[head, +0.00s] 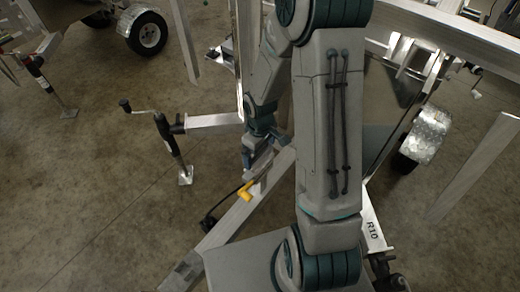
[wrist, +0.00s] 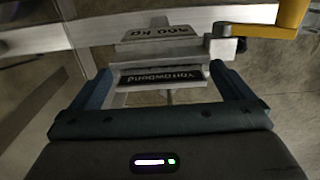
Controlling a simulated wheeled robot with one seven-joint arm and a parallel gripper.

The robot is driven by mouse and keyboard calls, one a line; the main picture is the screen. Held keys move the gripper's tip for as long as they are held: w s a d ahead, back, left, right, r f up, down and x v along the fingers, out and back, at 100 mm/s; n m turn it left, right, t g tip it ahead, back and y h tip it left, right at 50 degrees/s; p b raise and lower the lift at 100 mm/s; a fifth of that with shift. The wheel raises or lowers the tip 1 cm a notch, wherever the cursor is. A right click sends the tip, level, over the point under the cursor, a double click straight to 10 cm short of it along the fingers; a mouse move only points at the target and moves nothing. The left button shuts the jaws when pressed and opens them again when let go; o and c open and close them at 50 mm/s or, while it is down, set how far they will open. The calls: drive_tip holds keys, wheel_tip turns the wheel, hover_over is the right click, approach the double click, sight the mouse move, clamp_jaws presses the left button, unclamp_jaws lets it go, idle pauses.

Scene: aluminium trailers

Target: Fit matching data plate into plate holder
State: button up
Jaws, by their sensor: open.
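My gripper (wrist: 160,72) is open in the wrist view, one blue finger on each side. Between the fingers is a pale metal plate with a dark strip (wrist: 163,78), its upside-down lettering looking like "Yarrowbend". Whether the fingers touch it is unclear. Just beyond it, a light plate (wrist: 155,34) with upside-down "900 KG" sits at a pale metal beam (wrist: 55,36). I cannot tell which part is the plate holder. In the head view my gripper (head: 258,160) is low beside the trailer's diagonal beam (head: 237,212); the plates cannot be made out there.
A yellow part (wrist: 287,18) stands close right of the plates; it also shows in the head view (head: 245,190). A jack with a crank (head: 170,140) stands left of my arm. A beam marked "R10" (head: 371,218) is at right.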

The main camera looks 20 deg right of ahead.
wheel_tip(320, 180, up, 14)
drive_tip(key=p, duration=0.1)
drive_tip(key=shift+f+p, duration=0.15)
drive_tip(key=shift+p, duration=0.15)
idle(0.4)
drive_tip(key=s+r+m+t, duration=0.2)
drive_tip(key=s+r+m, duration=0.5)
drive_tip(key=s+r, duration=0.5)
drive_tip(key=shift+s+r+t+p, duration=0.35)
drive_tip(key=shift+s+t+p, duration=0.05)
drive_tip(key=shift+s, duration=0.4)
drive_tip(key=shift+a, duration=0.1)
